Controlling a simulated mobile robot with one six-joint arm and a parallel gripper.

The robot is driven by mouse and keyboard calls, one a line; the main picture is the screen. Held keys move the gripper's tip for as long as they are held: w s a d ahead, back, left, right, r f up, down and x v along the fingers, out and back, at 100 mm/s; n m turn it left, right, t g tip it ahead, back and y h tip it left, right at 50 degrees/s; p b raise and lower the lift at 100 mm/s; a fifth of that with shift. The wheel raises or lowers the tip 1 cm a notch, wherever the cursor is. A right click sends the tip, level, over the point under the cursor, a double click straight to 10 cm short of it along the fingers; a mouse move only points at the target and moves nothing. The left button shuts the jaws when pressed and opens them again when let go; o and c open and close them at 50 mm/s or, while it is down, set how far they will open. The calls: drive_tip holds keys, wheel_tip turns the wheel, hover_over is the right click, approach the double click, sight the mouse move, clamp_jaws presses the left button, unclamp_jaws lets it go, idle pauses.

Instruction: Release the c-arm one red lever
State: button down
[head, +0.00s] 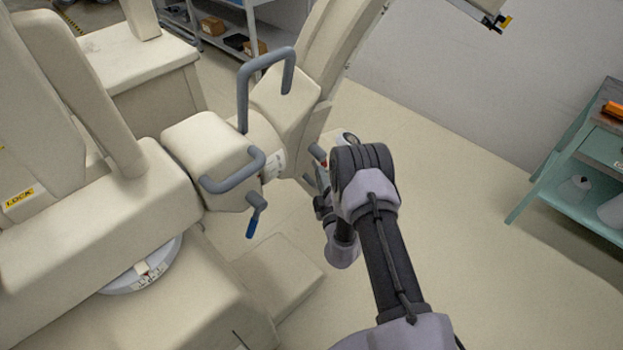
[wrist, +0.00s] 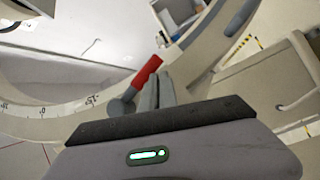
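The red lever (wrist: 147,71) shows in the wrist view as a red handle slanting up to the right from a grey round pivot (wrist: 121,107) on the cream C-arm. In the head view only a small bit of red (head: 323,163) shows beside my arm. My gripper (wrist: 158,84) shows in the wrist view with its two grey fingers close together, just right of the lever's lower part. I cannot tell whether they touch the lever. In the head view my gripper is mostly hidden behind my wrist. A blue-tipped lever (head: 254,221) hangs from the C-arm's joint housing.
Grey bent handles (head: 243,90) and (head: 232,185) stick out from the cream C-arm body (head: 205,150) left of my arm. A green cart (head: 575,182) stands at the right. The floor between my arm and the cart is clear. Shelves (head: 228,35) stand at the back.

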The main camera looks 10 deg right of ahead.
drive_tip(key=shift+w+d, duration=0.2)
drive_tip(key=shift+d, duration=0.1)
idle(0.5)
drive_tip(key=shift+d, duration=0.1)
